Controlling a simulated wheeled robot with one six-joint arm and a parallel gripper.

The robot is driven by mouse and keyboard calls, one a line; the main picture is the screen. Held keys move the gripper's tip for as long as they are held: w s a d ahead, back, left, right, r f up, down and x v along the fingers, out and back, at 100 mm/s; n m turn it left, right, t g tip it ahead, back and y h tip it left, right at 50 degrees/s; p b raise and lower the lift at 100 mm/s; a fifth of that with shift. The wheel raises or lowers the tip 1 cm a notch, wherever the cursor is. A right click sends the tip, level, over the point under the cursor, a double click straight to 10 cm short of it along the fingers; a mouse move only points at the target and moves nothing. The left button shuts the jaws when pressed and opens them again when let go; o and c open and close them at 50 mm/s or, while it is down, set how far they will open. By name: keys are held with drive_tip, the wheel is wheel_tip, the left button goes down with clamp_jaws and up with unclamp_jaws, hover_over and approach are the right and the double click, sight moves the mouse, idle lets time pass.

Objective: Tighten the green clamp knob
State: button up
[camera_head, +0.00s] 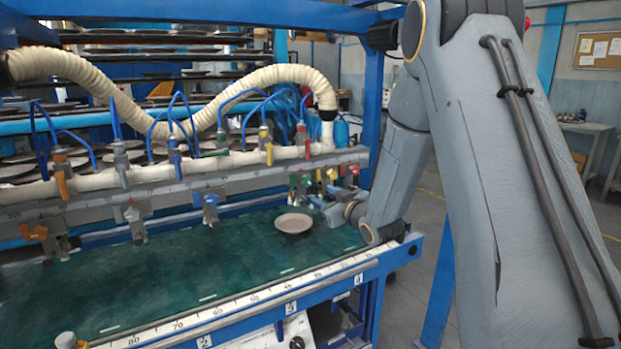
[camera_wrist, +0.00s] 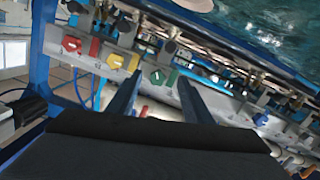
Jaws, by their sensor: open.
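The green clamp knob (camera_wrist: 157,77) shows in the wrist view on a grey rail, between a yellow knob and the rest of the row. My gripper (camera_wrist: 160,77) is open, its two dark fingers on either side of the green knob in that view. I cannot tell whether they touch it or how far off it is. In the head view a green clamp (camera_head: 298,180) hangs on the lower rail near its right end. My gripper's end (camera_head: 330,205) is partly hidden there, close to the clamps at the right.
A round plate (camera_head: 294,223) lies on the green table (camera_head: 190,265). A red knob (camera_wrist: 71,44) and a yellow knob (camera_wrist: 116,60) are close beside the green one. Blue hoses and a cream corrugated hose (camera_head: 200,130) run above. A blue post (camera_head: 373,100) stands near my arm.

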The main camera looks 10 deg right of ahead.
sight(308, 181)
drive_tip(key=shift+n+t+y, duration=0.3)
drive_tip(key=shift+t+y, duration=0.2)
drive_tip(key=shift+y, duration=0.1)
drive_tip(key=shift+r+p+x, duration=0.25)
drive_tip(key=shift+p+x, duration=0.1)
drive_tip(key=shift+x, duration=1.05)
drive_tip(key=shift+r+p+x, duration=0.25)
drive_tip(key=shift+p+x, duration=0.15)
drive_tip(key=shift+x, duration=1)
drive_tip(key=shift+r+p+x, duration=0.25)
drive_tip(key=shift+p+x, duration=0.1)
drive_tip(key=shift+x, duration=1.1)
drive_tip(key=c, duration=1.1)
drive_tip(key=shift+o, duration=0.2)
